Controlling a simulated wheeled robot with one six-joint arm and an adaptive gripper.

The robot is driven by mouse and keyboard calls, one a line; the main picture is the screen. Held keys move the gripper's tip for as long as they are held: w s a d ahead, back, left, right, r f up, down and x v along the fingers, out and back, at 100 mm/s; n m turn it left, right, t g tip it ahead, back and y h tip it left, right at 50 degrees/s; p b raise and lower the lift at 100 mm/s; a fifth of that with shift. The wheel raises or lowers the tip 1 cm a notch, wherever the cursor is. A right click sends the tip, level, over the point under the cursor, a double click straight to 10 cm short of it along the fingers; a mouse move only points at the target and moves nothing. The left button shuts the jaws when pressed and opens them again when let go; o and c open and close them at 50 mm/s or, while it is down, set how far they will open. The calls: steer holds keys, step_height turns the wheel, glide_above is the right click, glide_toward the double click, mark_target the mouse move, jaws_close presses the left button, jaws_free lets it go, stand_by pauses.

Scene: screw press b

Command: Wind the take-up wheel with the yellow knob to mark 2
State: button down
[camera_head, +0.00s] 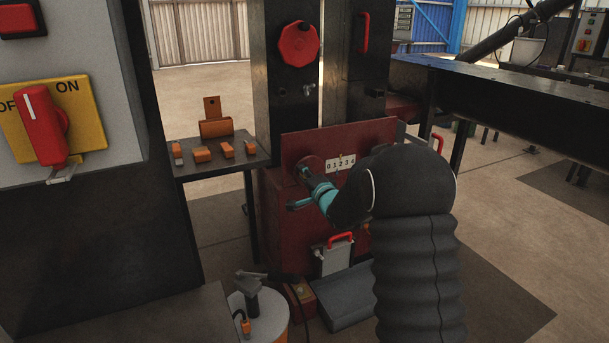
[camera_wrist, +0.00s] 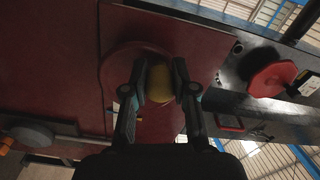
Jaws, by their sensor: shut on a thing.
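The take-up wheel (camera_head: 312,162) is a dark red disc on the red front panel of the press. In the wrist view the wheel (camera_wrist: 113,68) shows behind the fingers. My gripper (camera_wrist: 158,76) has its two fingers on either side of the yellow knob (camera_wrist: 159,84) and is shut on it. In the head view my gripper (camera_head: 303,174) reaches the wheel from the right and hides the knob. A white scale plate (camera_head: 340,163) marked 0 1 2 3 4 sits right of the wheel. I cannot make out a pointer or which mark it reads.
A red handwheel (camera_head: 299,44) is higher on the press; it also shows in the wrist view (camera_wrist: 272,78). A side table (camera_head: 224,165) with several orange pieces stands left. A grey box (camera_head: 345,298) and a white drum (camera_head: 256,318) are low in front.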

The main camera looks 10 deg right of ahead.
steer(key=c, duration=0.9)
jaws_free()
steer(key=v, duration=1.2)
